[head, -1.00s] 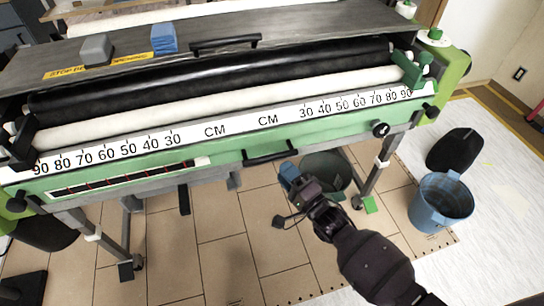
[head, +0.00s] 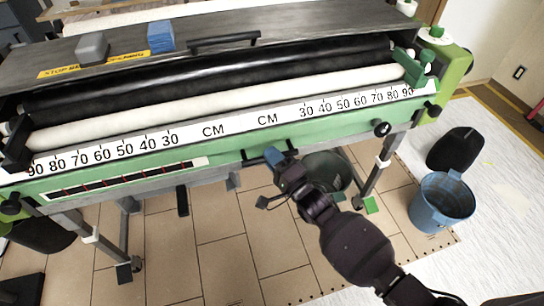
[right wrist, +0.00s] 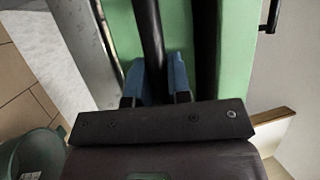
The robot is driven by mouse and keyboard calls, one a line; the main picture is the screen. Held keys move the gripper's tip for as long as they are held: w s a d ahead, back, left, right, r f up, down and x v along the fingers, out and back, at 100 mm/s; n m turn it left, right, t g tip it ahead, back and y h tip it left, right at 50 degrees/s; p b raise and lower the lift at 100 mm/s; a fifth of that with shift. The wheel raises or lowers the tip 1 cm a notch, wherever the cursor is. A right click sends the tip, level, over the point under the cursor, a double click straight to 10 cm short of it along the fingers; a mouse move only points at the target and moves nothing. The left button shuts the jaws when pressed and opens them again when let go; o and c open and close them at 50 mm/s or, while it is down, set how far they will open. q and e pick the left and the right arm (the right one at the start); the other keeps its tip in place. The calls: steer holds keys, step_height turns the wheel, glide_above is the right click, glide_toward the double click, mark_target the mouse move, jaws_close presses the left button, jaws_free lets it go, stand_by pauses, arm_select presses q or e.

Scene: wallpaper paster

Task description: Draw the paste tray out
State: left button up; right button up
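The paste tray's green front (head: 225,167) runs along the lower front of the pasting machine, with a black bar handle (head: 254,154) near its middle. My right gripper (head: 274,156), with blue fingertips, is at the right part of this handle. In the right wrist view, the black handle bar (right wrist: 150,35) runs between the two blue fingers of the right gripper (right wrist: 157,75). The fingers stand apart, one on each side of the bar; a firm grip is not visible. My left gripper is out of view.
A dark bucket (head: 325,172) stands under the machine behind my right arm. A blue bucket (head: 442,203) and a black bin (head: 455,148) stand to the right. A machine leg (head: 381,170) is right of the arm. The tiled floor in front is mostly clear.

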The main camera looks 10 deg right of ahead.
jaws_close()
steer(key=shift+s, duration=0.15)
arm_select(q)
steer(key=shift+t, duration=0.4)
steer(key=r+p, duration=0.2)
steer(key=p, duration=0.1)
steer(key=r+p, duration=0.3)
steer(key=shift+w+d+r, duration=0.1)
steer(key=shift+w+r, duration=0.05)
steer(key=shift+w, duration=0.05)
arm_select(e)
steer(key=s+d, duration=0.2)
steer(key=s, duration=2.3)
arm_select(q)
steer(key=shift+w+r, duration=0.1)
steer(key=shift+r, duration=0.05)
arm_select(e)
steer(key=o, duration=0.6)
jaws_free()
steer(key=shift+c, duration=0.2)
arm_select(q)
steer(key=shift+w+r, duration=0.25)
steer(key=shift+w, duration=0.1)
